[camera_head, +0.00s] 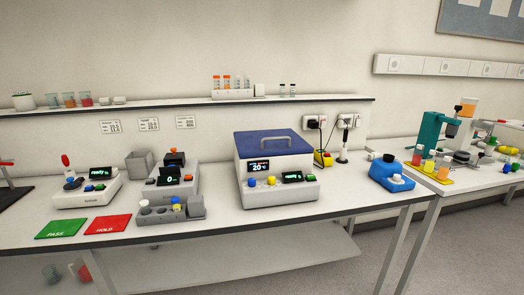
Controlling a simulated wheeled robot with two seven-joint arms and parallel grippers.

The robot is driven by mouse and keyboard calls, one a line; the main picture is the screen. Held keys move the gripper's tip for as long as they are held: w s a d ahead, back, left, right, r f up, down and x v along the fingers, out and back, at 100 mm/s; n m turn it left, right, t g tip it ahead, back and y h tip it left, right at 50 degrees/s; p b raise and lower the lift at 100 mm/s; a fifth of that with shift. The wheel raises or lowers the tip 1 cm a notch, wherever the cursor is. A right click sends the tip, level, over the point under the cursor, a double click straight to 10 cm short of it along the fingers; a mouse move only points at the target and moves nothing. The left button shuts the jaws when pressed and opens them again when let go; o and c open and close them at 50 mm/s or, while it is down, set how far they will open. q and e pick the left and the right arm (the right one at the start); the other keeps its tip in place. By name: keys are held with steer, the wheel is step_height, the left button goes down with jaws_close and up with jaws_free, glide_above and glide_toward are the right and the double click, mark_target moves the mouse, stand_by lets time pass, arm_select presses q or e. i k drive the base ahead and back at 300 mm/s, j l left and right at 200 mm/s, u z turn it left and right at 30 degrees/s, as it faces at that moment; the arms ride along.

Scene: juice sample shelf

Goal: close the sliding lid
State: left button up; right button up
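A white box-shaped device (245,180) stands near the middle of the long bench. From this angle I cannot tell whether the lid covers the opening fully. Neither of my grippers shows in this view.
Left of the device are small instruments (88,190) and a grey sample rack (160,216). Green (62,227) and red (108,224) mats lie at the front left. A wall shelf (180,103) runs behind.

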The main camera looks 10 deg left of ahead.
mark_target(175, 156)
steer(key=l+u, duration=0.15)
steer(key=u, duration=0.25)
steer(key=i+l+u, duration=0.1)
steer(key=u, duration=0.25)
steer(key=l+u, duration=0.15)
steer(key=u, duration=0.25)
steer(key=i, duration=0.6)
